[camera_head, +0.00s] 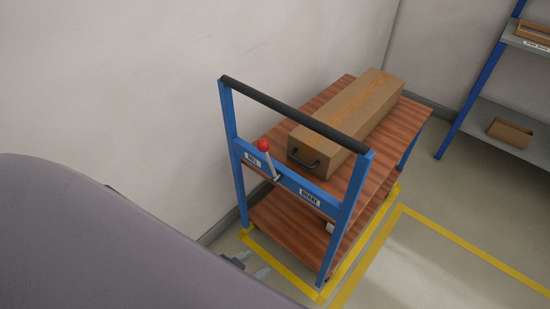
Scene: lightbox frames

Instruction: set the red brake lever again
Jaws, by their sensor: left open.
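The brake lever (270,162) has a red ball knob on a thin metal rod. It rises from the blue crossbar of the trolley (290,184) and leans left, towards a label that seems to read ROLL (253,159). The BRAKE label (310,197) is to the right of the lever's pivot. My left gripper (253,265) is open and empty, below the lever in the picture and clear of it. My own arm hides part of it. My right gripper is not in view.
The trolley has a black push handle (292,112) above the lever and a long cardboard box (350,120) on its top deck. A wall (130,90) stands close behind. Yellow floor tape (365,250) surrounds it. Blue-framed shelving (480,85) is at the right; open floor lies in front.

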